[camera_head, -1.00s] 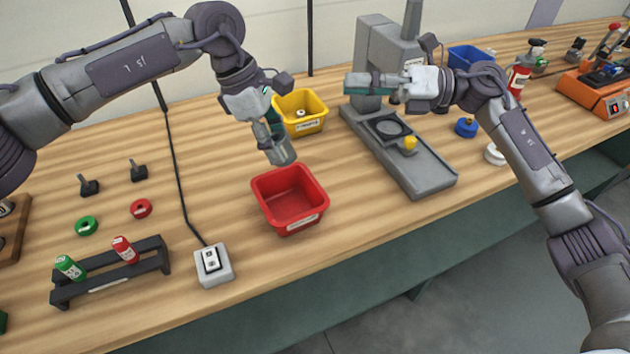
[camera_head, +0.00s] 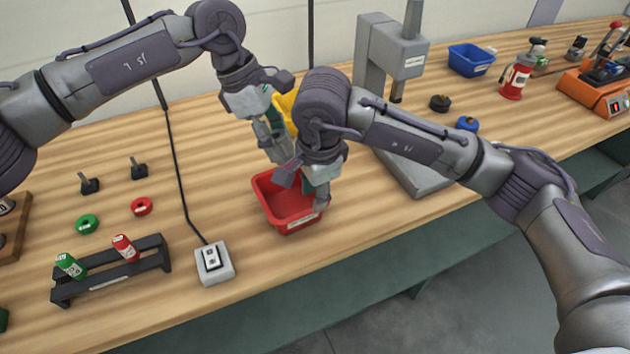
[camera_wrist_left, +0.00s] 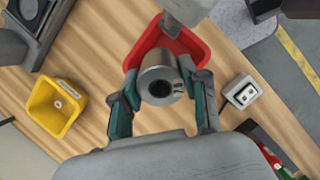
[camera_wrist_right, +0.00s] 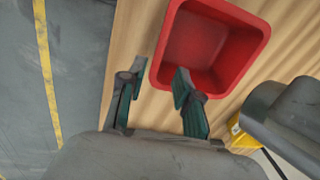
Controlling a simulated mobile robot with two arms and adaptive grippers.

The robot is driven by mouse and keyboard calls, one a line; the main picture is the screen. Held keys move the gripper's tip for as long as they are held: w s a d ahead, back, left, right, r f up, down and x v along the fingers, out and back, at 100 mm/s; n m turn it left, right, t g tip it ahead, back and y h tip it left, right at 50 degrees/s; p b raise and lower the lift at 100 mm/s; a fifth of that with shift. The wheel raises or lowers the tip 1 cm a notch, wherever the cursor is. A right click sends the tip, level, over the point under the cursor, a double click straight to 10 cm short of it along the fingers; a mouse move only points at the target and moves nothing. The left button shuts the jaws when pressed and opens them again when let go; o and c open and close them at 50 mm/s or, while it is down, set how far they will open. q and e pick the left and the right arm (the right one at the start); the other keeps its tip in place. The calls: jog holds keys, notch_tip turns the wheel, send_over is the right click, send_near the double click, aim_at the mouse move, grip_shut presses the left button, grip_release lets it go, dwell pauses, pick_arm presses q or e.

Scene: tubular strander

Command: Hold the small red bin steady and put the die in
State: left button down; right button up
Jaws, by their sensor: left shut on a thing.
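The red bin (camera_head: 270,205) stands upright on the bench, and its visible inside is empty. My left gripper (camera_head: 271,132) is shut on the die (camera_wrist_left: 158,82), a grey metal cylinder with a dark hole. It holds the die above the back of the bin, and the die is partly hidden in the head view. My right gripper (camera_wrist_right: 160,82) is open at the bin's right side. In the right wrist view, one finger is outside the bin (camera_wrist_right: 200,45) and the other is over its inside, with the wall between them. I cannot tell whether either finger touches it.
A yellow bin (camera_wrist_left: 48,105) stands behind, mostly hidden by my arms in the head view. A grey press (camera_head: 385,60) is to the right. A switch box (camera_head: 214,264) and a black rack (camera_head: 110,278) lie left of the red bin. The bench's front edge is close.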

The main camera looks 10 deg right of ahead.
aim_at(311, 224)
jog(key=f, duration=0.5)
jog(key=w+f, duration=0.1)
jog(key=f, duration=0.2)
jog(key=shift+a+f, duration=0.2)
jog(key=shift+f, duration=0.15)
grip_shut()
dwell(0.7)
